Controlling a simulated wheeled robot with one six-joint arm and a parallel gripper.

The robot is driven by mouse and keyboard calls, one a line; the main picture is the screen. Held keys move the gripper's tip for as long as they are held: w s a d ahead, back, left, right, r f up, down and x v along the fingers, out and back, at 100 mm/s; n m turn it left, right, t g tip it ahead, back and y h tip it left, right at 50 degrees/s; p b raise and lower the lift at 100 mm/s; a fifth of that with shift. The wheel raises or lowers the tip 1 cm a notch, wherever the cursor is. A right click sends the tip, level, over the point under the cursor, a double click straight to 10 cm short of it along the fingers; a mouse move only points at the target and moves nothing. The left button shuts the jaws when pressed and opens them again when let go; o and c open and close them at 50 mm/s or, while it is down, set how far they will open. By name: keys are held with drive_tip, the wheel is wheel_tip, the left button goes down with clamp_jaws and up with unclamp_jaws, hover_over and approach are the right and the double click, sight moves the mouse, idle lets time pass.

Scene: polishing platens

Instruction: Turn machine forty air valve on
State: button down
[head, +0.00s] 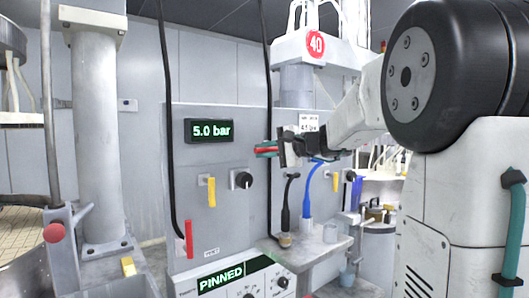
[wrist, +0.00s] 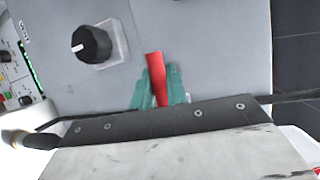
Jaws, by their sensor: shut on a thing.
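My gripper (head: 267,150) has teal fingers and is at the grey panel of the machine marked with a red 40 sign (head: 315,44). It is shut on a red lever-like piece, which lies level in the head view. In the wrist view the red piece (wrist: 157,75) sticks out between the teal fingers (wrist: 160,98). Its base is hidden, so how it joins the panel cannot be seen. A black knob (head: 242,180) is just below and left of the gripper; it also shows in the wrist view (wrist: 92,45). A display (head: 209,131) reads 5.0 bar.
A blue hose (head: 308,190) and a black hose run down near the gripper to a grey shelf (head: 312,250). A PINNED display (head: 221,280) is below.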

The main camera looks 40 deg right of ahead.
drive_tip(key=m, duration=0.1)
drive_tip(key=r+m+t+y, duration=0.1)
drive_tip(key=r+m, duration=0.1)
drive_tip(key=m, duration=0.1)
drive_tip(key=shift+d+r+t, duration=0.1)
drive_tip(key=shift+d+t, duration=0.15)
drive_tip(key=shift+t, duration=0.05)
drive_tip(key=m, duration=0.1)
drive_tip(key=d+r+m+t, duration=0.1)
drive_tip(key=m, duration=0.1)
drive_tip(key=m+t, duration=0.1)
drive_tip(key=shift+d+r+m+y, duration=0.15)
drive_tip(key=shift+r+m+y, duration=0.15)
drive_tip(key=shift+m, duration=0.1)
drive_tip(key=m, duration=0.1)
drive_tip(key=d+m+t, duration=0.1)
drive_tip(key=m, duration=0.1)
drive_tip(key=r+m+t+h, duration=0.1)
drive_tip(key=m, duration=0.1)
drive_tip(key=shift+d, duration=0.35)
drive_tip(key=shift+w+d+r+m+t+h, duration=0.1)
drive_tip(key=shift+d+m+t+h, duration=0.25)
drive_tip(key=shift+m, duration=0.5)
drive_tip(key=shift+s+d+f+m+t+h, duration=0.15)
drive_tip(key=shift+m+h, duration=0.3)
drive_tip(key=shift+m, duration=0.45)
drive_tip(key=shift+w+d+r+m+t+h, duration=0.15)
drive_tip(key=shift+d+m+t+h, duration=0.2)
drive_tip(key=shift+m, duration=0.5)
